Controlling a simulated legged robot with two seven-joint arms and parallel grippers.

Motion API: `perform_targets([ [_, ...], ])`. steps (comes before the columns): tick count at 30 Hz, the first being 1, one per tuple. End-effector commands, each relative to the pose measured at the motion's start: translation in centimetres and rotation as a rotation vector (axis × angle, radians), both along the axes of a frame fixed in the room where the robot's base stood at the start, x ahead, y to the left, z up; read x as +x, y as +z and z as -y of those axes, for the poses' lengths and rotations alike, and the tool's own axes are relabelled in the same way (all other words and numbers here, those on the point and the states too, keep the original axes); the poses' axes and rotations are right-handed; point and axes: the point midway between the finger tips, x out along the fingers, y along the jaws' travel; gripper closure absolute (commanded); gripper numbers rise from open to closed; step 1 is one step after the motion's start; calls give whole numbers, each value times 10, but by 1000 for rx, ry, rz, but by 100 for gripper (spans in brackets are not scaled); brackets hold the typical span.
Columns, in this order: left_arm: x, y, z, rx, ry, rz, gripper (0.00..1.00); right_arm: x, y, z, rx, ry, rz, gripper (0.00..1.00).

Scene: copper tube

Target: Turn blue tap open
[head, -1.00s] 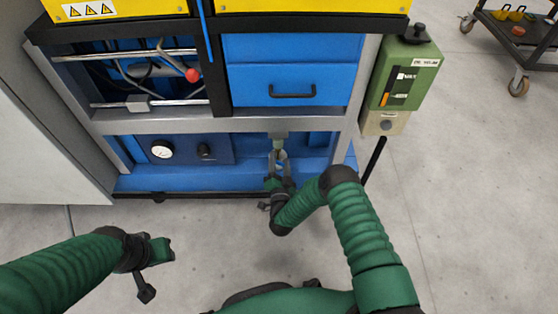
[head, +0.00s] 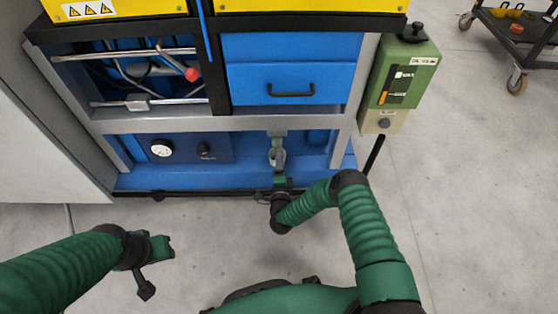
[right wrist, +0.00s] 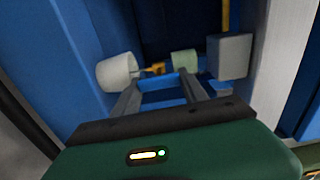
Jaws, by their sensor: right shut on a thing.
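The blue tap's handle (right wrist: 160,82) shows in the right wrist view as a blue bar between the two grey fingers of my right gripper (right wrist: 160,88). The gripper is shut on it. A yellow fitting and a pale round part sit just behind it. In the head view my right gripper (head: 277,158) reaches into the lower opening of the blue bench, and its fingers hide the tap there. My left gripper (head: 162,248) hangs over the floor at the lower left, away from the bench; its finger opening cannot be made out.
A white cylindrical part (right wrist: 117,72) and a grey box (right wrist: 230,56) flank the tap. A panel with a gauge (head: 161,149) is left in the lower opening. A green box (head: 404,75) stands right of the bench. The floor in front is clear.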

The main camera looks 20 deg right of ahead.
Motion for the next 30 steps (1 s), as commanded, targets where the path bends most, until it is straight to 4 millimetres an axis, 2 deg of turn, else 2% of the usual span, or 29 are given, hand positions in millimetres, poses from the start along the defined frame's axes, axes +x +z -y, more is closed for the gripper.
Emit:
perform_targets([
  [1, 0, 0, 0, 0, 0, 0, 64, -3, -5, 2, 12, -6, -7, 90],
  [19, 0, -1, 0, 0, 0, 0, 64, -3, -6, 3, 53, -6, 2, 90],
  [20, 0, -1, 0, 0, 0, 0, 64, -3, -6, 3, 53, -7, 2, 48],
  [25, 0, -1, 0, 0, 0, 0, 64, -2, -5, 2, 52, -5, 6, 27],
  [30, 0, -1, 0, 0, 0, 0, 64, -2, -3, 1, 53, -3, 9, 27],
])
